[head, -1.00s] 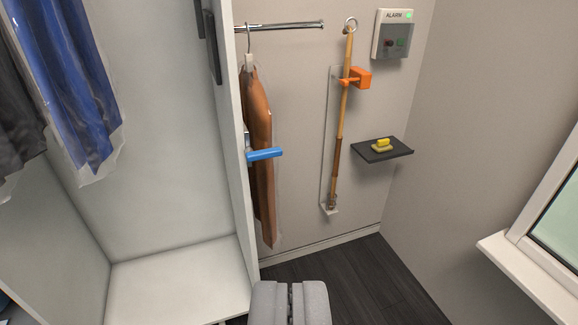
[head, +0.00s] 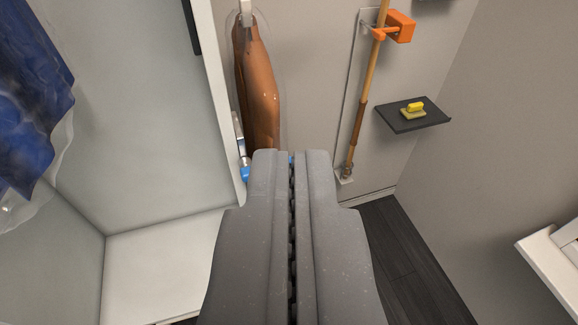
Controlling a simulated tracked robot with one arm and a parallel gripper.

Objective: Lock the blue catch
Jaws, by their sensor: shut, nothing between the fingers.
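The blue catch (head: 245,174) is mounted on the edge of the white cabinet panel (head: 224,100), at its lower part.
A brown garment in clear plastic (head: 257,85) hangs just beyond the catch. A pole in an orange clip (head: 401,27) stands against the wall. A dark shelf (head: 435,122) holds a yellow item (head: 414,110). A blue garment (head: 35,100) hangs at left. A window sill (head: 545,262) juts out at right.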

